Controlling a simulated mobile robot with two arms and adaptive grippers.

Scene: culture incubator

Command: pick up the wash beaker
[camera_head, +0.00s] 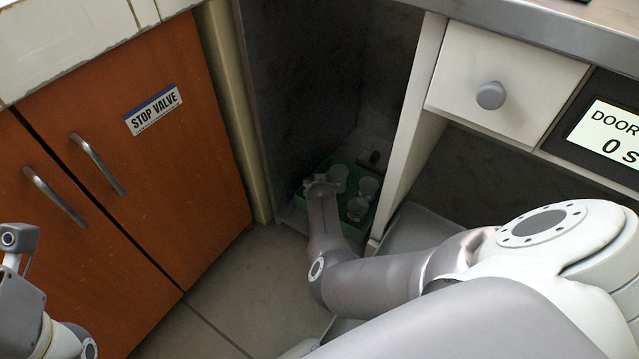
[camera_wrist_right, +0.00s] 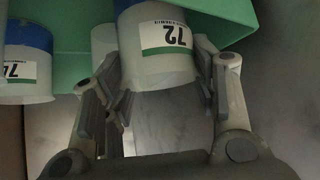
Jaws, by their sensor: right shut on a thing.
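A translucent white beaker with a "72" label and blue band (camera_wrist_right: 160,65) is between the fingers of my right gripper (camera_wrist_right: 157,85) in the right wrist view. The fingers are shut on it from both sides. In the head view my right gripper (camera_head: 320,183) is small, at the left side of a green tray (camera_head: 350,232) low inside the cabinet. I cannot tell whether the held beaker touches the tray. No visible label says "wash". My left arm shows at the lower left edge; its fingertips are out of view.
A beaker labelled "74" (camera_wrist_right: 28,72) is at the left of the wrist view. Other beakers (camera_head: 357,209) stand in the tray. The dark cabinet wall (camera_head: 300,90) and a white upright panel (camera_head: 408,135) flank the opening. Orange doors (camera_head: 165,170) are at left.

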